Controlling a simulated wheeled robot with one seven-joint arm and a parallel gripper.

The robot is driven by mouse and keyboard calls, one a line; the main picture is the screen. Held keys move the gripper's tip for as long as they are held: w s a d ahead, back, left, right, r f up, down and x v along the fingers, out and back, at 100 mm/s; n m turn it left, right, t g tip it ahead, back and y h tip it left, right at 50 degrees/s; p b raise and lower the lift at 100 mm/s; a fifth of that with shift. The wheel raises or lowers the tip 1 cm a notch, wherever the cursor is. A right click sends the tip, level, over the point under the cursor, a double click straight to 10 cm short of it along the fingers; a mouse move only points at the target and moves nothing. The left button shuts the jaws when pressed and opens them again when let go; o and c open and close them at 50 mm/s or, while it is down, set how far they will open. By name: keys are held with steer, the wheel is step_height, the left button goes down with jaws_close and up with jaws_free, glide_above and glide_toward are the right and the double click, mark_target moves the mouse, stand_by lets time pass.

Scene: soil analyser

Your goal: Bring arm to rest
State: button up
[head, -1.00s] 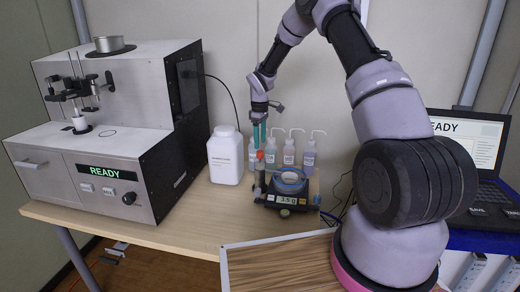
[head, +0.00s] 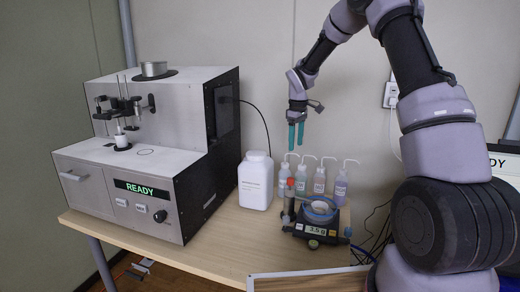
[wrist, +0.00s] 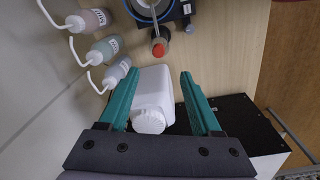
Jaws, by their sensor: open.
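My gripper (head: 296,135) has teal fingers pointing down. It hangs in the air above the wash bottles at the back of the table and is open and empty. In the wrist view its two fingers (wrist: 158,105) are spread apart. A white jug (wrist: 153,98) shows between and beyond them, apart from them. My arm arches up from the right side of the head view.
The soil analyser (head: 150,150), reading READY, stands on the left of the table (head: 215,245). The white jug (head: 256,182), several wash bottles (head: 319,180) and a scale (head: 315,228) with a dish stand at the middle and back. A laptop (head: 505,165) is partly hidden at right.

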steer(key=s+d+r+m+t, duration=0.35)
steer(key=s+r+m, duration=0.35)
steer(key=s+r, duration=1.15)
steer(key=s+d+r+m+t+y, duration=0.1)
steer(key=s+r+m, duration=0.1)
steer(key=s, duration=0.6)
steer(key=s+d+r+m+t+y, duration=0.1)
steer(key=s+m, duration=0.3)
steer(key=s, duration=0.5)
steer(key=shift+r+m+t, duration=0.4)
steer(key=shift+r+t, duration=0.15)
steer(key=shift+r, duration=0.15)
